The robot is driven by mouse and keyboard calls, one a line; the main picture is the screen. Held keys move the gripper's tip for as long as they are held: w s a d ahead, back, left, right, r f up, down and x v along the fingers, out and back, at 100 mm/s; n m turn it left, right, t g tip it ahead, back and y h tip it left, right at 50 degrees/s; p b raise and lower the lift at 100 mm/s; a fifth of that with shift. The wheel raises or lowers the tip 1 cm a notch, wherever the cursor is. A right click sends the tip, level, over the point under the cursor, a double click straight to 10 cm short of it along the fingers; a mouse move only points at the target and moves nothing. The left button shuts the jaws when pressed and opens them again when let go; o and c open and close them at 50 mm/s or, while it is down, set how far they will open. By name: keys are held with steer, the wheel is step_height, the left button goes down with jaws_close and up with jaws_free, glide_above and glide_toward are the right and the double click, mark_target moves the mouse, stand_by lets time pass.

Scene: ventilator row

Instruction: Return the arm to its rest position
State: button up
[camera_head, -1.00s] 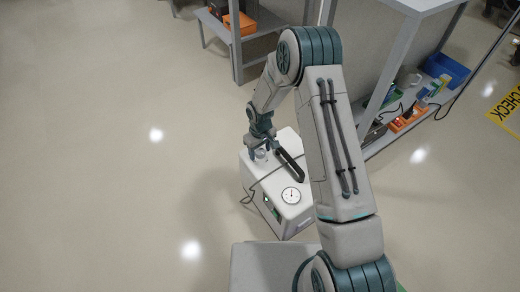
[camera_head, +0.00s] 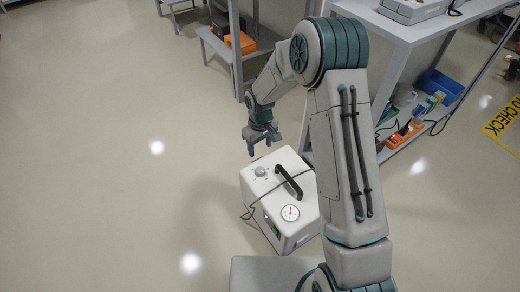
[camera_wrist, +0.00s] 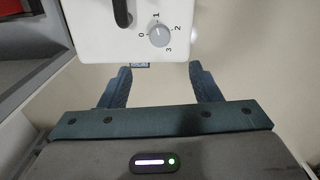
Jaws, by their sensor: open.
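My gripper (camera_head: 262,146) hangs above and behind the white ventilator box, clear of it. In the wrist view my gripper (camera_wrist: 162,84) has its two blue-grey fingers spread apart with nothing between them. The white ventilator box (camera_head: 262,205) stands on the floor with a black handle (camera_head: 289,182), a round gauge (camera_head: 290,213) and a grey knob (camera_head: 260,171) on it. In the wrist view the knob (camera_wrist: 159,35) sits beyond the fingertips, with numbers 0 to 3 around it; its pointer is near 1. My arm is bent over the box.
A grey shelf (camera_head: 385,25) stands close on the right of my arm, with a blue bin (camera_head: 441,85) and orange boxes on its lower level. Another shelf with an orange box (camera_head: 240,43) is at the back. The floor at left is open.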

stand_by(0.5)
steer(key=s+d+r+m+p, duration=0.1)
steer(key=s+d+r+p, duration=0.2)
steer(key=r, duration=0.7)
steer(key=s+d+r+m+t+p, duration=0.1)
steer(key=s+d+r+p, duration=0.15)
steer(key=r+p, duration=0.55)
steer(key=s+d+r+m+p, duration=0.1)
steer(key=s+d+r+p, duration=0.15)
steer(key=r, duration=0.85)
steer(key=s+d+r+m+t+p, duration=0.1)
steer(key=s+d+r+m+p, duration=0.1)
steer(key=s+r+p, duration=0.5)
steer(key=s+d+r+m+p, duration=0.2)
steer(key=s+d+r+p, duration=0.3)
steer(key=s+r, duration=0.5)
step_height(320, 180, up, 7)
steer(key=shift+d+r+m+t+p, duration=0.15)
steer(key=shift+d+m+t+p, duration=0.2)
steer(key=shift+p, duration=0.75)
steer(key=shift+a, duration=0.1)
